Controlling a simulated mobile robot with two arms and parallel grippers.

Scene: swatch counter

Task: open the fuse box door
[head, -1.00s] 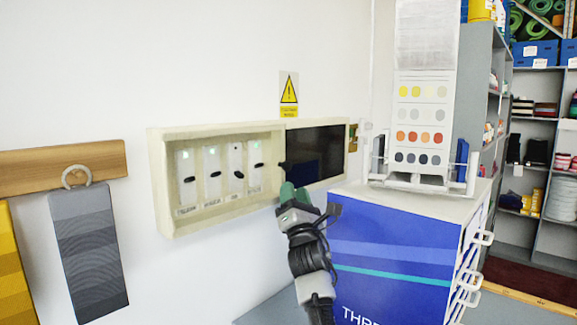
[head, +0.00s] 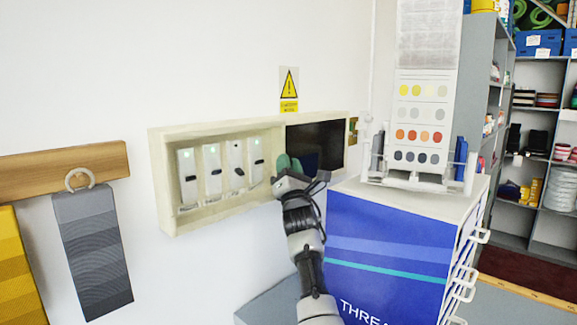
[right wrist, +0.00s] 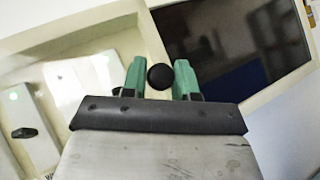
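The fuse box (head: 165,220) is a long cream case on the white wall. Its left part is uncovered and shows several switches. Its door, a dark glossy panel (head: 328,142), covers the right part; it also shows in the right wrist view (right wrist: 222,45). A round black knob (right wrist: 161,77) is near the panel's left edge. My right gripper (head: 290,163) is at that edge. In the right wrist view, its green fingers (right wrist: 160,72) stand apart on either side of the knob, very close to it. Contact cannot be told. My left gripper is not in view.
A blue drawer cabinet (head: 385,250) stands right of my right arm, close under the box, with a colour card stand (head: 425,120) on top. Grey and yellow swatches hang from a wooden rail (head: 50,162) at left. A yellow warning sign (head: 289,88) is above the box.

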